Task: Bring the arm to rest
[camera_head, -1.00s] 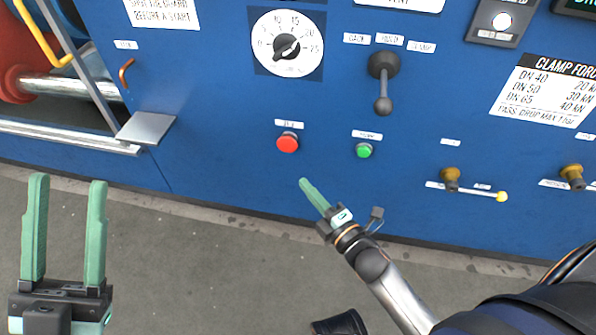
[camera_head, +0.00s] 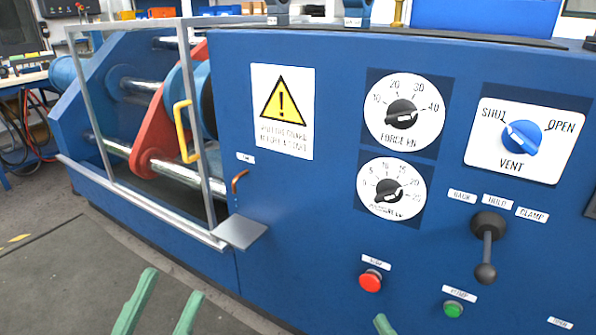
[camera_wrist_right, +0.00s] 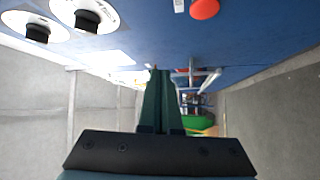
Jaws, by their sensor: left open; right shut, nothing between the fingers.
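My left gripper (camera_head: 162,308) shows at the bottom of the head view as two green fingers standing apart, open and empty. Its base is cut off by the frame. My right gripper (camera_head: 383,324) shows only as a green fingertip at the bottom edge, below the red button. In the right wrist view my right gripper (camera_wrist_right: 161,75) has both green fingers together, shut with nothing between them. Its fingers lie alongside the blue panel (camera_wrist_right: 190,45), apart from it as far as I can tell. Both arms' links are out of the head view.
The blue machine panel (camera_head: 290,215) carries a red button (camera_head: 371,281), a green button (camera_head: 453,309), a black lever (camera_head: 487,245), two white dials and a blue vent knob (camera_head: 522,138). A metal guard frame (camera_head: 190,120) with a grey plate (camera_head: 239,232) stands left. Grey floor lies front left.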

